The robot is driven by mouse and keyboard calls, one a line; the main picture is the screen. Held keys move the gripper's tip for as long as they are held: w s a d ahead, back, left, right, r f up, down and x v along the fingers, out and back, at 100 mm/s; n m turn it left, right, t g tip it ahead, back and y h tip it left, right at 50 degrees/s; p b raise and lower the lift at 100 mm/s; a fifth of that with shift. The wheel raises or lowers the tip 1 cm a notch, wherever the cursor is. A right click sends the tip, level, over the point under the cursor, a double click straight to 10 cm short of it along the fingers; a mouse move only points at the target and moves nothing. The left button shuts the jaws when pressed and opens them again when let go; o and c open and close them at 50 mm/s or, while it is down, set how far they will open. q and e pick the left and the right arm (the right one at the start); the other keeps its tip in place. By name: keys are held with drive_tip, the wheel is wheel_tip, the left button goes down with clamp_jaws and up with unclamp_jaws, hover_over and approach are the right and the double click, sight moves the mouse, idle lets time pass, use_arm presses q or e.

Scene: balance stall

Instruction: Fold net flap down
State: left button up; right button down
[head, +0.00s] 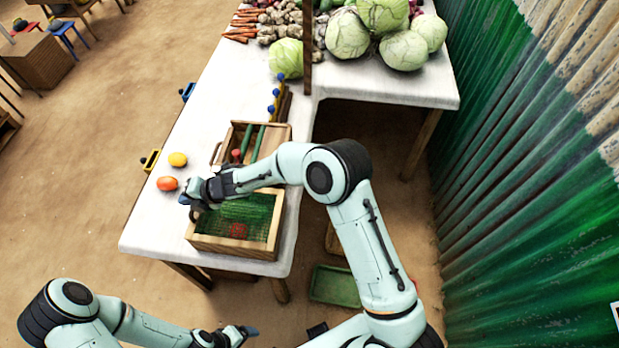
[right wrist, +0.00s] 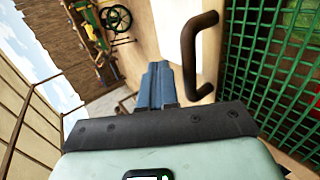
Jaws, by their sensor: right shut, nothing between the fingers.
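A wooden box (head: 232,249) stands at the near end of the white table, with green net (head: 252,208) across its opening. A red item (head: 238,230) shows within the net area. I cannot tell how far the flap is tilted. The net (right wrist: 285,70) fills the right of the right wrist view, beside a dark bent handle (right wrist: 189,55). My right gripper (head: 190,205) is shut and empty at the box's left side; its fingers (right wrist: 156,85) are just left of the handle, with no clear grip on it. My left gripper (head: 248,333) is low at the bottom, away from the box.
A second wooden box (head: 282,131) with green bars adjoins behind. An orange fruit (head: 167,183) and a yellow one (head: 177,159) lie left of the boxes. Cabbages (head: 346,34) and carrots fill the far table. A green tray (head: 335,286) is on the ground; a corrugated wall (head: 530,150) stands right.

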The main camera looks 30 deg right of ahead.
idle(0.6)
use_arm(q)
drive_tip(key=shift+w+r+p, duration=0.55)
drive_tip(key=shift+w+r, duration=0.15)
drive_tip(key=shift+r, duration=0.1)
use_arm(e)
drive_tip(key=v, duration=1.3)
drive_tip(key=shift+s+d+r, duration=0.1)
drive_tip(key=shift+r, duration=0.05)
